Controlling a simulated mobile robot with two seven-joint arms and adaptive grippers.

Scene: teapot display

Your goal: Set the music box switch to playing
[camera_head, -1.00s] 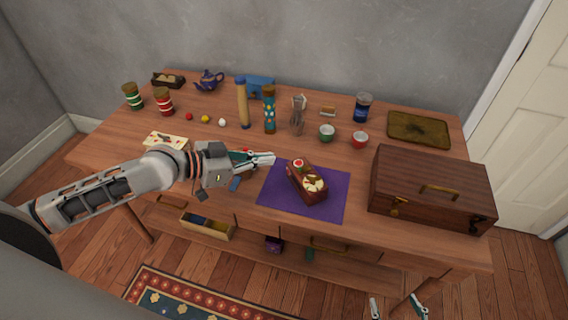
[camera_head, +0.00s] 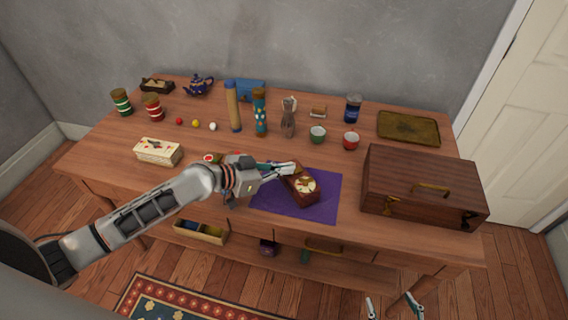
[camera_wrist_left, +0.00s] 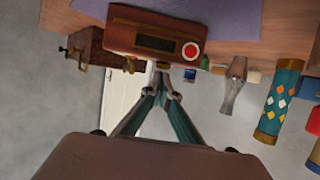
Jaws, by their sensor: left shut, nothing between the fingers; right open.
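The music box, a red-brown box (camera_head: 303,190) with a pale round decoration on top, sits on a purple mat (camera_head: 265,205). It fills the top of the left wrist view (camera_wrist_left: 125,38), where one face shows a dark slot and a white-ringed red disc (camera_wrist_left: 190,50). My left gripper (camera_head: 295,168) is shut and empty, over the far end of the box in the head view. In the wrist view its tips (camera_wrist_left: 163,67) are close to the box's edge; contact is unclear. I cannot identify the switch or its setting. My right gripper (camera_head: 391,304) is open below the table's front.
A large wooden chest (camera_head: 420,190) stands right of the mat. Behind are a blue-topped cylinder (camera_head: 233,105), a patterned tube (camera_head: 260,112), a glass vessel (camera_head: 288,118) and two cups, green (camera_head: 318,134) and red (camera_head: 351,140). A cream box (camera_head: 158,151) stands left.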

